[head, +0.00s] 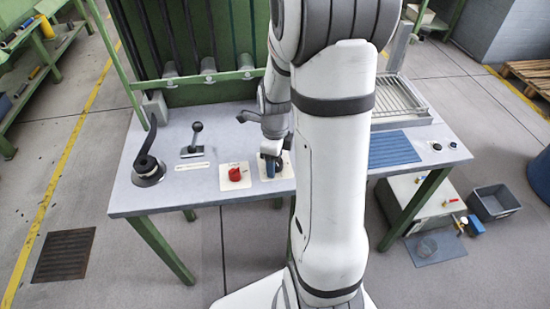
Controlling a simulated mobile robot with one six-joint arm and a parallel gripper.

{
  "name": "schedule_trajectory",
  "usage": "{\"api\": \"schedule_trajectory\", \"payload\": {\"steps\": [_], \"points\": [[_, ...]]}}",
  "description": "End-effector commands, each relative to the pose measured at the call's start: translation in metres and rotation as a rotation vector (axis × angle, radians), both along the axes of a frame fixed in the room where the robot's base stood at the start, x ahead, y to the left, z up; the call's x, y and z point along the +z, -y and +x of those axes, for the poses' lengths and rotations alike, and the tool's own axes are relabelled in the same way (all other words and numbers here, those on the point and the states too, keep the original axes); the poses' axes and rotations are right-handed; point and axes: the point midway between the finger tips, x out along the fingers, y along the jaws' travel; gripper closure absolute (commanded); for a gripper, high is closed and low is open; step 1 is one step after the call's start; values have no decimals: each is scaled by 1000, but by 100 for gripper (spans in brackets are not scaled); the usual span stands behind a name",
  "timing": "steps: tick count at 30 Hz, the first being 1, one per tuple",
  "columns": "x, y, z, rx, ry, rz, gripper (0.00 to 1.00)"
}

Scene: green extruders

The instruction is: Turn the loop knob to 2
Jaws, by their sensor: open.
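A blue knob (271,169) on a pale plate stands on the grey worktop, partly hidden by my gripper and arm. A red knob (235,174) on its own pale plate is just left of it. I cannot tell from labels which one is the loop knob, and no numbers are readable. My gripper (270,156) points down at the blue knob and is open. Its fingers are small and dark here, and I cannot tell whether they touch the knob.
A black lever on a round base (148,170) and a small lever (194,142) stand left on the worktop (210,205). A green frame (200,85) rises behind. A blue ribbed mat (393,148) and a wire rack (398,98) lie right of my arm.

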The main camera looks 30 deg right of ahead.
Motion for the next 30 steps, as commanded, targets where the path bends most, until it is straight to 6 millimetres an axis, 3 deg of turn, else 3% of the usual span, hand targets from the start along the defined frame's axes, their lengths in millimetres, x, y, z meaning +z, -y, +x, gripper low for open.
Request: {"api": "schedule_trajectory", "payload": {"steps": [5, 12, 17, 30], "points": [[12, 0, 1, 0, 4, 0, 35], [54, 0, 1, 0, 4, -1, 35], [72, 0, 1, 0, 2, -1, 35], [78, 0, 0, 0, 0, 0, 35]]}}
